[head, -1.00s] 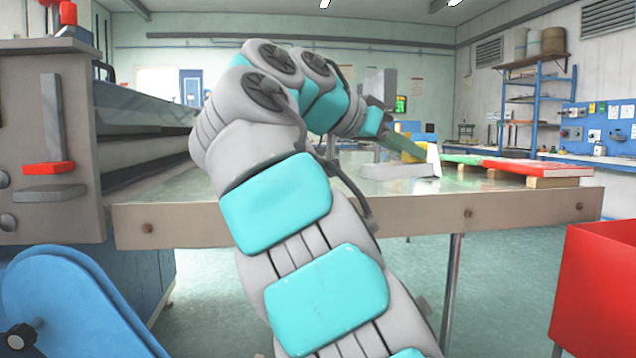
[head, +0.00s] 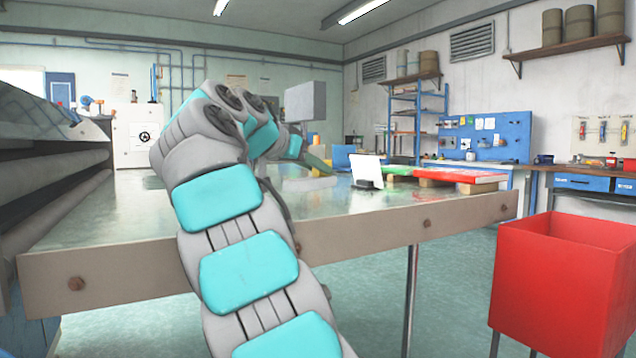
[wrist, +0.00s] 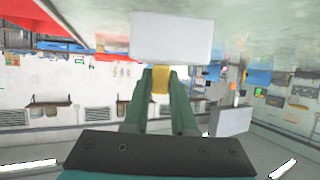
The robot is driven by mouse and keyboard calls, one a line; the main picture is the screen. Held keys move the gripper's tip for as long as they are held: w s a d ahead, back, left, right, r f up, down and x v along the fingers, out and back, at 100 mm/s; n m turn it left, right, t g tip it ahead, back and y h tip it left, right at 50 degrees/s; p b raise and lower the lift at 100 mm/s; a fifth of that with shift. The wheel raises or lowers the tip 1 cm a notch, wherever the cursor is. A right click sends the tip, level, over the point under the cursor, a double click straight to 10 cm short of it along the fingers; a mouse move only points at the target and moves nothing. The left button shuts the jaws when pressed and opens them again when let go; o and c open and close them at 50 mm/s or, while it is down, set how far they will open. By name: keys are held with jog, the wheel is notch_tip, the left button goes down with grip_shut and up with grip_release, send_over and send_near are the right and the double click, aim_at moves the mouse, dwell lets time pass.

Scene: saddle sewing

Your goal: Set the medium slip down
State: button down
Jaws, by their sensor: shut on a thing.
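My gripper (head: 317,161) reaches out over the metal table (head: 130,225) in the head view, far from the camera. In the wrist view, which is upside down, my gripper (wrist: 161,78) has its green fingers shut on a small yellow piece (wrist: 161,82), which I take for the medium slip. Most of the slip is hidden between the fingers. A pale grey block (wrist: 172,38) lies just beyond the fingertips; I cannot tell whether the slip touches it. In the head view a low grey block (head: 308,184) lies on the table below the gripper.
A white upright card (head: 367,168) stands on the table right of the gripper. Red (head: 462,176) and green (head: 402,170) flat pieces lie farther right on wooden supports. A red bin (head: 560,285) stands at the right. The table's near part is clear.

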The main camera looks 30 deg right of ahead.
aim_at(310, 178)
jog(key=shift+w+d, duration=0.2)
jog(key=shift+d, duration=0.2)
jog(key=shift+f+b, duration=0.5)
jog(key=shift+f, duration=1.3)
jog(key=shift+f, duration=0.15)
jog(key=c, duration=0.7)
grip_release()
jog(key=shift+c, duration=0.2)
jog(key=shift+a+r, duration=0.1)
jog(key=shift+r, duration=0.2)
jog(key=v, duration=1.1)
jog(key=shift+s+a+p, duration=0.2)
jog(key=shift+a+p, duration=0.15)
jog(key=shift+p, duration=0.05)
